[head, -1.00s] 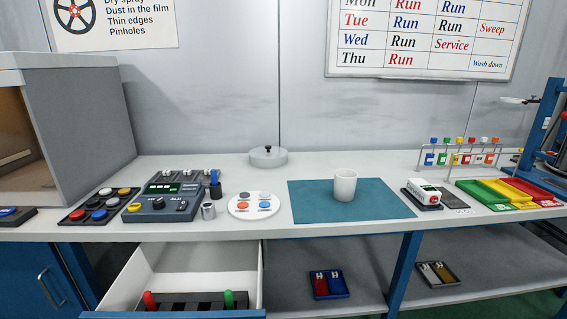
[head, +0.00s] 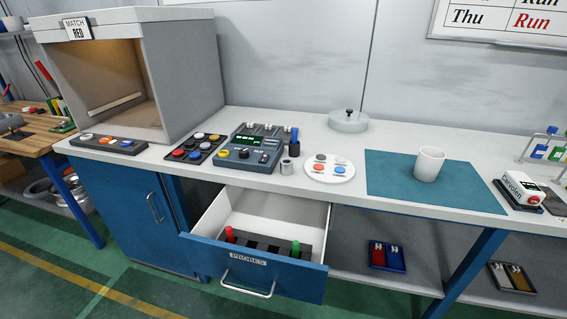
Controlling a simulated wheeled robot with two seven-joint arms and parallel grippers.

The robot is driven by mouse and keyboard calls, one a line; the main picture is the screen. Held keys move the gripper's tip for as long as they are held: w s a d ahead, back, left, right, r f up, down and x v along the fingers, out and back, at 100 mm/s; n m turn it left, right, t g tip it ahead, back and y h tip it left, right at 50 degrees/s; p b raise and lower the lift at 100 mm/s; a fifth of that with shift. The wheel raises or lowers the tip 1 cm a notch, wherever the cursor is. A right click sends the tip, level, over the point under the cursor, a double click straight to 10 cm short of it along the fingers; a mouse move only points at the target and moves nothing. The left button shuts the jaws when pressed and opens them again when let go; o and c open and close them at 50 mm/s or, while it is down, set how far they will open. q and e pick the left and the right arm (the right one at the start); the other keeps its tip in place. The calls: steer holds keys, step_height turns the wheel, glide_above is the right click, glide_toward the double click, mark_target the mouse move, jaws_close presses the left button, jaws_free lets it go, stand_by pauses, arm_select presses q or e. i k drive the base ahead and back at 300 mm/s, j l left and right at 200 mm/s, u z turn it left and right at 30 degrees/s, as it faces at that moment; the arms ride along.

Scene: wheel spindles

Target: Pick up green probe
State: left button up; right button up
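The green probe (head: 295,249) stands upright in a dark slotted holder (head: 262,246) inside the open drawer. The drawer's front (head: 255,266) is blue and labelled PROBES. The green probe is at the right end of the holder, and only its upper part shows. A red probe (head: 229,234) stands at the left end of the same holder. The slots between them look empty. Neither of my grippers is in view.
Above the drawer, the bench holds a gauge unit (head: 250,147), a small metal cup (head: 287,167), a white disc with coloured dots (head: 330,169) and a white mug (head: 429,163) on a teal mat (head: 384,182). A grey booth (head: 199,75) stands left. Floor before the drawer is clear.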

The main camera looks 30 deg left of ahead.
mark_target(295, 243)
steer(key=j+u, duration=0.1)
steer(key=u, duration=0.4)
steer(key=j+u, duration=0.15)
steer(key=u, duration=0.3)
steer(key=k+l+z, duration=0.1)
steer(key=z, duration=0.15)
